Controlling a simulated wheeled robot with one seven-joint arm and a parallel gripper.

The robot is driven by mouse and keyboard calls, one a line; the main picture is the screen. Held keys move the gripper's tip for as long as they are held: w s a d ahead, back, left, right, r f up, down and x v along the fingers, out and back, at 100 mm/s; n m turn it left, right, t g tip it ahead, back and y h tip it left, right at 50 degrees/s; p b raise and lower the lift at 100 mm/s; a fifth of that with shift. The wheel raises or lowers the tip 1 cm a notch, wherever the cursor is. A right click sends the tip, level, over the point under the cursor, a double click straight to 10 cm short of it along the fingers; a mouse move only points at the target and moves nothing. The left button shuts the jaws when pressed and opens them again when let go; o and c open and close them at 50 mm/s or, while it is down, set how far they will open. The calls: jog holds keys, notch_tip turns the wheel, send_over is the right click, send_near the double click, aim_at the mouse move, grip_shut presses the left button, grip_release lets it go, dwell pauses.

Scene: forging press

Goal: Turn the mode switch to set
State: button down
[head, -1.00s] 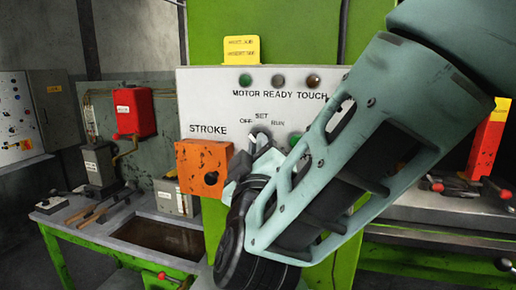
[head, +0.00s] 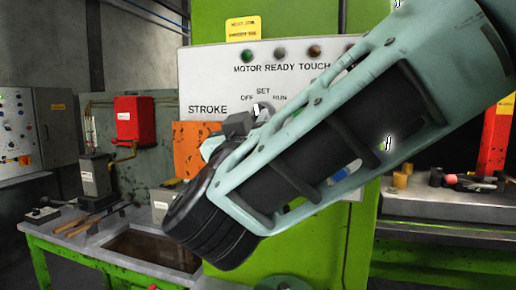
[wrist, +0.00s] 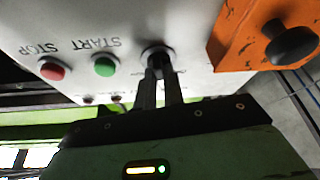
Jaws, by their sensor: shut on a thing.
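The mode switch (head: 262,108) is on the white control panel (head: 215,75), below its OFF, SET and RUN labels. In the wrist view, the switch (wrist: 157,57) shows upside down as a dark round knob with a pale ring. My gripper (wrist: 160,78) has its two dark fingers on either side of the switch handle and is shut on it. In the head view, my gripper (head: 250,119) reaches the switch from below, and my arm covers the panel's lower right. The fingers hide most of the handle, so I cannot tell which label it points at.
The orange stroke box (wrist: 265,35) with a black knob (wrist: 291,43) is close beside my gripper. A green START button (wrist: 104,65) and red STOP button (wrist: 51,70) sit on the other side. A workbench (head: 60,225) with tools stands at the left.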

jog(key=shift+a+f+m+h+b, duration=0.15)
jog(key=shift+m+h+b, duration=0.55)
jog(key=shift+m+b, duration=0.9)
jog(key=shift+m+g, duration=0.3)
jog(key=c, duration=1.5)
grip_release()
jog(key=b+v, duration=0.4)
jog(key=v, duration=1.3)
jog(key=shift+f+b, duration=0.2)
jog(key=shift+b, duration=0.15)
jog(key=shift+a, duration=0.15)
